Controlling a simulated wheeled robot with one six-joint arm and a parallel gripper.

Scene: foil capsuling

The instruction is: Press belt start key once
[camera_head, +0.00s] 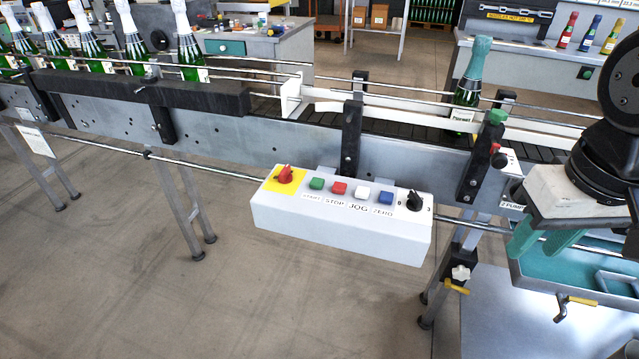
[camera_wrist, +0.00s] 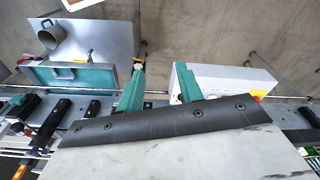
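A white control box (camera_head: 340,232) hangs on the front of the conveyor. Its top carries a green START key (camera_head: 317,183), a red STOP key (camera_head: 339,188), a white JOG key (camera_head: 362,192) and a blue ZERO key (camera_head: 385,198). My gripper (camera_head: 541,240) is at the right of the head view, to the right of the box and apart from it. In the wrist view, my gripper (camera_wrist: 160,76) has its two green fingers apart with nothing between them. The control box (camera_wrist: 222,80) is partly behind the right finger there, and I cannot make out the START key.
A red switch (camera_head: 285,174) on yellow and a black knob (camera_head: 414,201) flank the keys. Bottles (camera_head: 190,50) stand on the conveyor at the left, and one bottle (camera_head: 467,90) stands at the right. A teal tray (camera_head: 560,268) lies below my gripper. Floor before the box is clear.

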